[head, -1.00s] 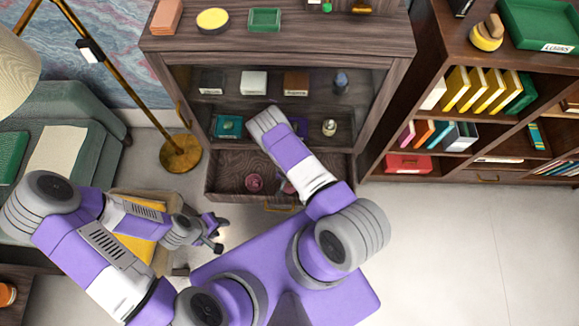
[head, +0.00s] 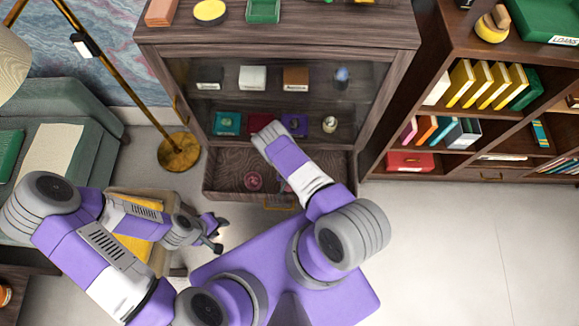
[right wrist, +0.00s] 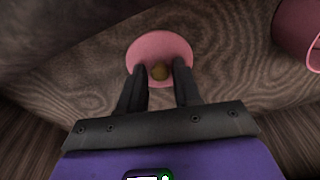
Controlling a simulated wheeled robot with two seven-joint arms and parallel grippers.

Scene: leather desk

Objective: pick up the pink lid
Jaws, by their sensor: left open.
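The pink lid (right wrist: 148,47) is a round disc with a brown knob (right wrist: 160,72), lying on the wooden drawer floor in the right wrist view. My right gripper (right wrist: 161,76) is open, its two dark fingers on either side of the knob with visible gaps. Whether the fingertips touch the lid I cannot tell. In the head view my right arm hides that gripper and most of the lid.
A pink cup-like thing (right wrist: 299,34) is near the lid; a pink round thing (head: 254,181) also shows in the open drawer in the head view. Cabinet shelves (head: 270,104) with small items stand above the drawer. A brass lamp base (head: 179,152) is at left.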

